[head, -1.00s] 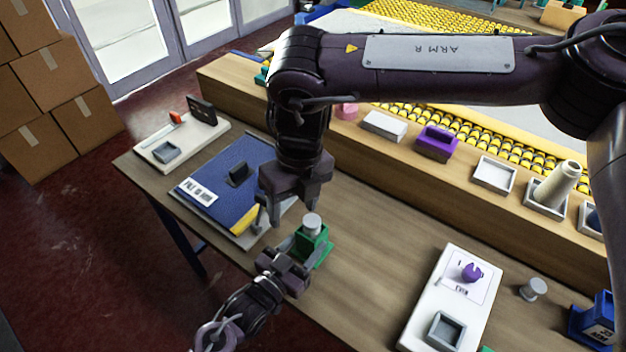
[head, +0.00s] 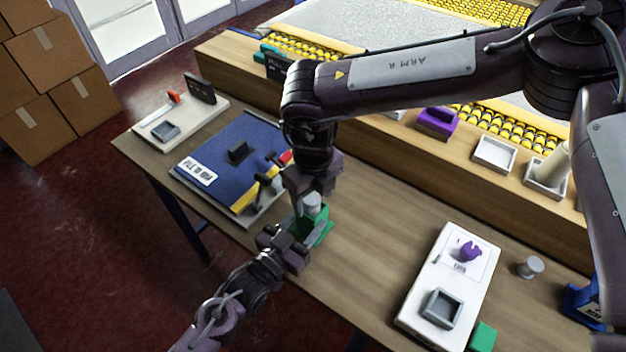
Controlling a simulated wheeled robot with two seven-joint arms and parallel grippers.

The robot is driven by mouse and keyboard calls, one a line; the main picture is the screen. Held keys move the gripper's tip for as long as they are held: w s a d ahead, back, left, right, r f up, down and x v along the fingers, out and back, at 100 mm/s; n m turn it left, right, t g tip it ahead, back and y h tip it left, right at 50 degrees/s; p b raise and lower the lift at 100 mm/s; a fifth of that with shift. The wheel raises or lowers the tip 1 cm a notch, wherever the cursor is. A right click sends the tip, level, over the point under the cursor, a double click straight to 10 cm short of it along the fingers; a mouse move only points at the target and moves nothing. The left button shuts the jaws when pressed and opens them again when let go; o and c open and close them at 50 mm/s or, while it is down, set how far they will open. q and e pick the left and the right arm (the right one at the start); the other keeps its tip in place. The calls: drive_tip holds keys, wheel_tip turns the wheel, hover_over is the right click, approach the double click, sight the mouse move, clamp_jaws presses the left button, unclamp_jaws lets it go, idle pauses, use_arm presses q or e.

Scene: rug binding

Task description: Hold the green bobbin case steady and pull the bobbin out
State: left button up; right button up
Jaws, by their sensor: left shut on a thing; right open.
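The green bobbin case (head: 322,232) stands near the front edge of the table. The pale grey bobbin (head: 312,204) sticks up from its top. My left gripper (head: 292,247) comes in from the lower left and is shut on the near side of the case. My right gripper (head: 308,192) reaches down from above, its open fingers right at the top of the bobbin. Its fingers partly hide the bobbin, and I cannot tell whether they touch it. The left gripper hides the case's near lower part.
A blue board (head: 222,160) with a dark, red-tipped fitting (head: 283,159) lies close left of the case. A white panel (head: 417,302) with a purple knob (head: 469,251) lies to the right, beside a grey knob (head: 530,267). The table between is clear.

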drive_tip(key=shift+f, duration=0.6)
drive_tip(key=c, duration=0.4)
drive_tip(key=o, duration=0.4)
drive_tip(key=shift+r, duration=0.1)
